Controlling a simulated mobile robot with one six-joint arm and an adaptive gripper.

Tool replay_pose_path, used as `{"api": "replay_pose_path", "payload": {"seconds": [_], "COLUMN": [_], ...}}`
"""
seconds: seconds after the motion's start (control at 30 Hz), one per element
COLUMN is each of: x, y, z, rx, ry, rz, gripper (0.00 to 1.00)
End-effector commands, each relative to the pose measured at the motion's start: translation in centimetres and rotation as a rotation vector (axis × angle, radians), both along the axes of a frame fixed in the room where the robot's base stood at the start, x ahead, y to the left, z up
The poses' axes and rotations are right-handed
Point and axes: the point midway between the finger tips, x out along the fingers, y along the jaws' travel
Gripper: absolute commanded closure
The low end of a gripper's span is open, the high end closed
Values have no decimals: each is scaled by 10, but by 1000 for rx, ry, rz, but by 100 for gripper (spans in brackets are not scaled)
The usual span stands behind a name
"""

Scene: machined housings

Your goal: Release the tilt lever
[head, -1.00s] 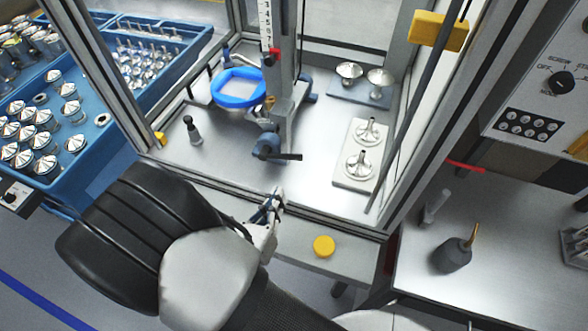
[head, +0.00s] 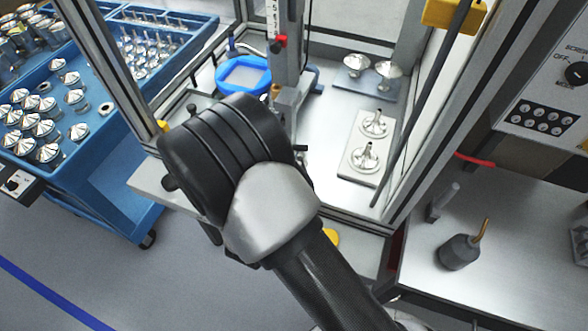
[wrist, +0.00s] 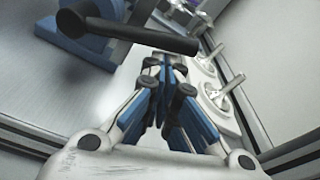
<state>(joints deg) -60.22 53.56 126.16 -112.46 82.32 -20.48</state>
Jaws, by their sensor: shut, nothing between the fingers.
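The tilt lever (wrist: 140,34) is a black bar with a round hub at its left end, crossing the top of the wrist view. It sits on a blue clamp body (wrist: 98,50). In the head view my arm hides nearly all of it; only a short dark tip (head: 300,148) shows. My gripper (wrist: 165,63) is shut and empty. Its fingertips are just below the bar in the wrist view, nearer its free right end. I cannot tell whether they touch it. The gripper is hidden behind my arm in the head view.
A blue ring (head: 243,75) is beside the upright column (head: 286,50). A pale plate (head: 356,172) with two metal funnel parts lies right of the lever. Cabinet frame posts (head: 112,70) flank the opening. A yellow button (head: 331,237) is partly hidden by my arm.

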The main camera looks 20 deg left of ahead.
Motion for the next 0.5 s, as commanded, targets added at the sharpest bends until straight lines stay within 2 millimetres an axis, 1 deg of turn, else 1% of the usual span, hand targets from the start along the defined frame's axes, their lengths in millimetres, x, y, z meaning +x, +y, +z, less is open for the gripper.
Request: {"api": "replay_pose_path", "payload": {"seconds": [0.37,0.5], "x": [0,0], "y": [0,0], "z": [1,5], "rx": [-6,-35], "ry": [0,3], "rz": [0,1], "gripper": [100,100]}}
